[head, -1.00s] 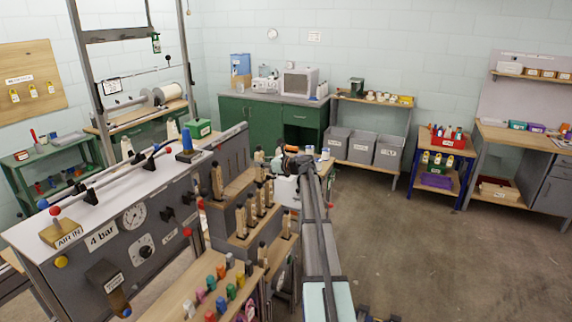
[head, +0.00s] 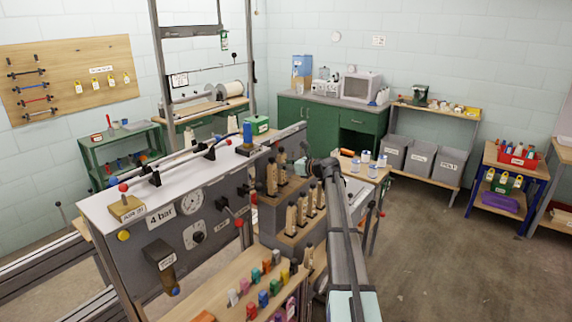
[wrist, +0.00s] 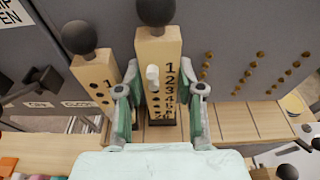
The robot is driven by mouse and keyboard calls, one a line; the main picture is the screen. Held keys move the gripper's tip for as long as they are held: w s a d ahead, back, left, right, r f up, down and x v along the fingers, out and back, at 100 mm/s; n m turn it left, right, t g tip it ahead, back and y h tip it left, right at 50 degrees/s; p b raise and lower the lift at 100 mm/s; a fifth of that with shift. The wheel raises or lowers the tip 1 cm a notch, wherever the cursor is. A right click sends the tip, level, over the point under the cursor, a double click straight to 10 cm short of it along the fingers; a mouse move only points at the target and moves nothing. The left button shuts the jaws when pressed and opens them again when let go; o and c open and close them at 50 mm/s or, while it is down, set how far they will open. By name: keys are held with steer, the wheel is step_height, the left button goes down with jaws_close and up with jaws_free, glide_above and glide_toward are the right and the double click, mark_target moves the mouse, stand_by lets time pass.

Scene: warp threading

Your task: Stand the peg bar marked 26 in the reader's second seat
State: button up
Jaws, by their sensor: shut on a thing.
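In the wrist view my gripper (wrist: 163,105) is shut on an upright wooden peg bar (wrist: 158,72) with a black ball knob, a column of printed digits and one white peg. A second wooden bar (wrist: 97,75) with a black knob stands just left of my gripper. In the head view my gripper (head: 303,168) is beside the stepped grey block, and the held bar cannot be made out.
The stepped block (head: 290,236) carries several wooden bars (head: 302,208). Left of it stands the grey console (head: 165,225) with gauge and levers. Coloured pegs (head: 263,298) stand on the front shelf. A grey panel with rows of brass studs (wrist: 250,70) lies right of the held bar. Floor at right is clear.

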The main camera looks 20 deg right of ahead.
steer(key=shift+f, duration=0.45)
steer(key=shift+f, duration=0.55)
stand_by(0.4)
steer(key=o, duration=1.2)
